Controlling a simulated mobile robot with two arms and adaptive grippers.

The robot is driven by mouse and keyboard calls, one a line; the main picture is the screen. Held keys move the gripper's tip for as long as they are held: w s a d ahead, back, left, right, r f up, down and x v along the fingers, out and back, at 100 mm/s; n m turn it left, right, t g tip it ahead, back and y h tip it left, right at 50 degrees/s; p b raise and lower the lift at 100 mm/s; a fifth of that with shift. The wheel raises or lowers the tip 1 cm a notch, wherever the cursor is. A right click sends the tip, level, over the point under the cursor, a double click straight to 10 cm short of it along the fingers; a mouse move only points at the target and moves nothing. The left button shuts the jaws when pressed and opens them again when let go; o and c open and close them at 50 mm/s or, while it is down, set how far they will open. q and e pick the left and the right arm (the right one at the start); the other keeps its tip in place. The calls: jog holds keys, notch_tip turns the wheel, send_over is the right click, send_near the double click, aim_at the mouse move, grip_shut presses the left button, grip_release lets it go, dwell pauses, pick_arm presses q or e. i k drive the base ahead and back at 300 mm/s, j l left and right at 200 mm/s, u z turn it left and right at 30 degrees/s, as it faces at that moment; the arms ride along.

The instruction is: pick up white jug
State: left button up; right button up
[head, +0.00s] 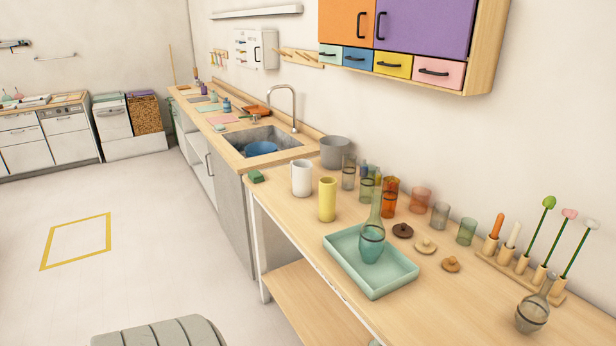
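A white jug (301,178) stands upright on the wooden counter, near its far left end in the head view. A yellow cylinder (327,200) stands close in front of it to the right, apart from it. The jug's side towards me is unobstructed. Neither of my grippers shows in the head view.
A mint tray (345,272) holds a teal-bottomed flask (371,245). Several glass tumblers line the wall side.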

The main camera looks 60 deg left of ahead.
aim_at(302, 171)
jog(key=u, duration=1.85)
